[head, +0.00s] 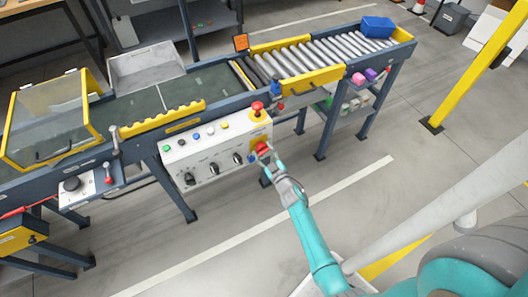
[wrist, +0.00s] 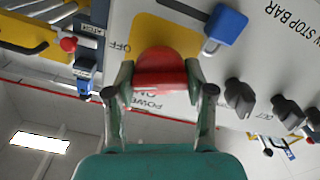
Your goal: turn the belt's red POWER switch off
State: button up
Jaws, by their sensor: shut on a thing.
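The white control panel (head: 208,160) hangs on the front of the belt frame. The red POWER switch (head: 261,147) is at its right end. In the wrist view the rounded red switch (wrist: 157,66) stands on a yellow plate (wrist: 150,32), with OFF lettering beside it and POWER lettering partly hidden. My gripper (head: 266,157) is at the panel, and in the wrist view its two fingers (wrist: 158,80) are shut on either side of the red switch. I cannot tell which position the switch is in.
A blue padlock (wrist: 228,24) sits close to one finger in the wrist view. Black selector knobs (wrist: 240,97) line the panel nearby. A red mushroom button (head: 257,107) is above the switch.

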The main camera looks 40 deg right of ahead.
jog(key=shift+m, duration=2.2)
jog(key=o, duration=1.2)
jog(key=shift+c, duration=0.2)
jog(key=shift+s, duration=0.1)
jog(key=v, duration=1.1)
jog(key=shift+s+a, duration=0.2)
jog(key=shift+s, duration=0.15)
